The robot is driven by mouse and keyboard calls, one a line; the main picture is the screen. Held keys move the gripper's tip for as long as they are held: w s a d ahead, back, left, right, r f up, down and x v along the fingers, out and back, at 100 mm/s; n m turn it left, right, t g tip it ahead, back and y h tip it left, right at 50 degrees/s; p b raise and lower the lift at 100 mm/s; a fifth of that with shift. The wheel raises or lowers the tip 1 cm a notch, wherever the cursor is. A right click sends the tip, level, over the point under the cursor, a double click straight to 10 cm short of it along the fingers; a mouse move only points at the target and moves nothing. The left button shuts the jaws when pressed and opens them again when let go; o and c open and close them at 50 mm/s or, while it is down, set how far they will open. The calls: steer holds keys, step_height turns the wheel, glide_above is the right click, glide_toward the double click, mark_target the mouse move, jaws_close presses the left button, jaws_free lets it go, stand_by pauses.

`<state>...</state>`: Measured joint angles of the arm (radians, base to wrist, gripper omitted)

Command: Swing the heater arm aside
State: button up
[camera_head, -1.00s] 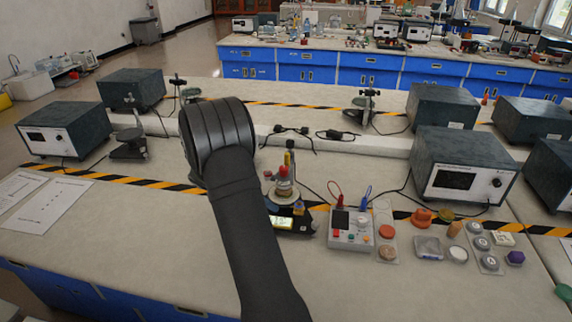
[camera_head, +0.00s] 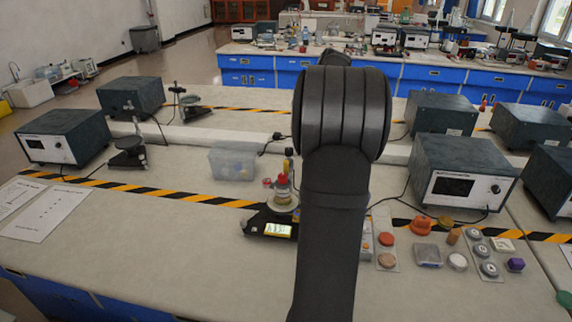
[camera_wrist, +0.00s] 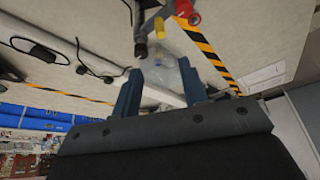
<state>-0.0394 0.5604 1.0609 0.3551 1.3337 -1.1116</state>
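The heater stand (camera_head: 281,182), with red and pale round parts and a thin upright with a yellow part, stands on a black base with a lit display (camera_head: 277,230), left of my arm. I cannot clearly pick out its swinging arm. In the wrist view, a dark rod with a yellow piece (camera_wrist: 160,29) and a red knob (camera_wrist: 187,12) show at the top, beyond the fingertips. My gripper (camera_wrist: 160,76) is open, with nothing visibly held between its fingers. In the head view my gripper is hidden behind my arm.
A clear plastic box (camera_head: 232,161) stands behind and left of the stand. My arm mostly hides the control box (camera_head: 366,240). Small coloured pots (camera_head: 387,239) and a dark instrument (camera_head: 461,178) are to the right.

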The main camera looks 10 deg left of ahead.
mark_target(287, 162)
steer(key=x, duration=1.6)
steer(key=shift+a+f, duration=0.1)
steer(key=shift+f, duration=0.05)
jaws_close()
